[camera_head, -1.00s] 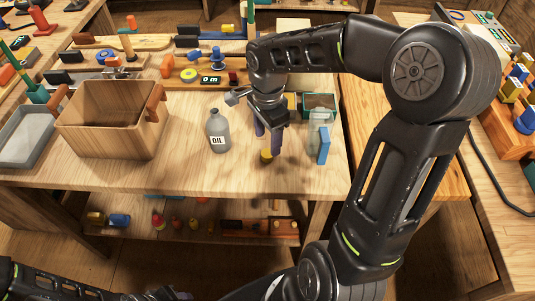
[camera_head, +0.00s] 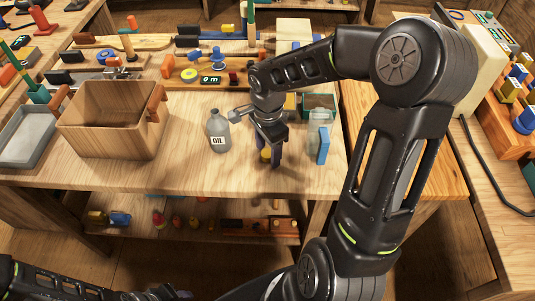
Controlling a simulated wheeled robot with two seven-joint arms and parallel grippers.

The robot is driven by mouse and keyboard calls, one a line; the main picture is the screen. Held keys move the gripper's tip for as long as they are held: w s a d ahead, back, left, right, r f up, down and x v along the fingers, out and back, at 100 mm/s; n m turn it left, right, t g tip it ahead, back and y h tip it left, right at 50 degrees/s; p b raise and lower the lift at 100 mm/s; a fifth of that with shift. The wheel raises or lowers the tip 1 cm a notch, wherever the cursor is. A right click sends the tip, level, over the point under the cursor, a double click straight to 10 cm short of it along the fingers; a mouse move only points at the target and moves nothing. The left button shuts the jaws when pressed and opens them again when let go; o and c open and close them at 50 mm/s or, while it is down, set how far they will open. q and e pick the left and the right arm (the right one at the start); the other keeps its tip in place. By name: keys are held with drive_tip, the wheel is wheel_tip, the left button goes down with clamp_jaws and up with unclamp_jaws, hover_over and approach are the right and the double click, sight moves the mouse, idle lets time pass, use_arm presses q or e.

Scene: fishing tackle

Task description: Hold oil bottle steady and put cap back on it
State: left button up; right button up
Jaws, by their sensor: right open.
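The grey oil bottle (camera_head: 218,131), with a white "OIL" label, stands upright on the wooden bench, its cylindrical neck upward. A small yellow cap (camera_head: 265,155) sits on the bench to the right of the bottle. My right gripper (camera_head: 268,157) points down at the cap, fingers apart, one on the left and one on the right of it. The fingers partly hide the cap, and I cannot tell whether they touch it. My left arm lies low at the bottom left; only a cut-off bit of its gripper (camera_head: 172,295) shows at the bottom edge, far from the bottle.
A wooden box (camera_head: 108,120) stands left of the bottle, with a grey tray (camera_head: 29,136) beyond it. A clear container with a blue part (camera_head: 322,145) stands close right of my right gripper. Tackle boards line the back. The bench front is clear.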

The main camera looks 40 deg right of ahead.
sight(268, 153)
clamp_jaws()
idle(0.5)
wheel_tip(268, 153, up, 10)
idle(0.7)
idle(0.5)
